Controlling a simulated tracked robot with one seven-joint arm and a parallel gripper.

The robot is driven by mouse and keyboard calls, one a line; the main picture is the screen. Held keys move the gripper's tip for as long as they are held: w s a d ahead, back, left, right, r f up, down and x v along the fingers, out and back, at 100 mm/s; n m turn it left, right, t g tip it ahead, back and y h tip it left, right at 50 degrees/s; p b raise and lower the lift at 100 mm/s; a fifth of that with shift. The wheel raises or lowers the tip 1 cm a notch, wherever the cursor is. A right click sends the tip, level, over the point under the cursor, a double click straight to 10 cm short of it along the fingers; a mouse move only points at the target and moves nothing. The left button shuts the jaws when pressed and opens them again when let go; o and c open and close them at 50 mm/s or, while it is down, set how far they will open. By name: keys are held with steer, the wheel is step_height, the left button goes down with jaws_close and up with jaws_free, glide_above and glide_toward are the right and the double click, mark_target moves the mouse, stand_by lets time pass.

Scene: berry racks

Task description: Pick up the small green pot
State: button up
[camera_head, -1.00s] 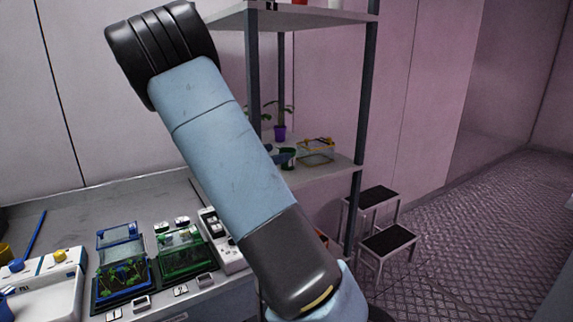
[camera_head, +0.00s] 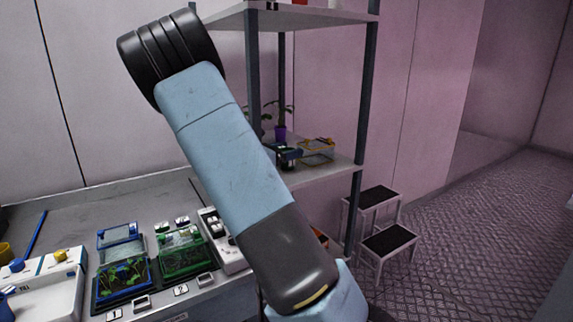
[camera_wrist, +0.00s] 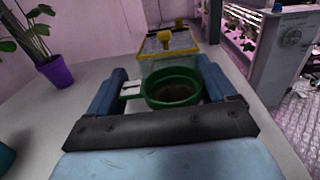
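The small green pot (camera_wrist: 174,92), round with dark soil inside, stands on the grey shelf in the wrist view. My gripper (camera_wrist: 168,82) is open, with one blue finger on each side of the pot. The right finger is close against the rim; I cannot tell whether it touches. A white tag (camera_wrist: 131,90) on the pot's left side fills most of the gap to the left finger. In the head view my gripper (camera_head: 285,153) is at the middle shelf and hides most of the pot.
A clear box with yellow knobs (camera_wrist: 168,44) stands just behind the pot. A purple pot with a plant (camera_wrist: 55,71) stands to the left on the shelf. A rack post (camera_head: 361,110) rises at the shelf's right corner. Green and blue boxes (camera_head: 184,255) sit on the lower bench.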

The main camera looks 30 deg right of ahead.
steer(key=c, duration=0.6)
steer(key=shift+o, duration=0.2)
steer(key=shift+r, duration=0.1)
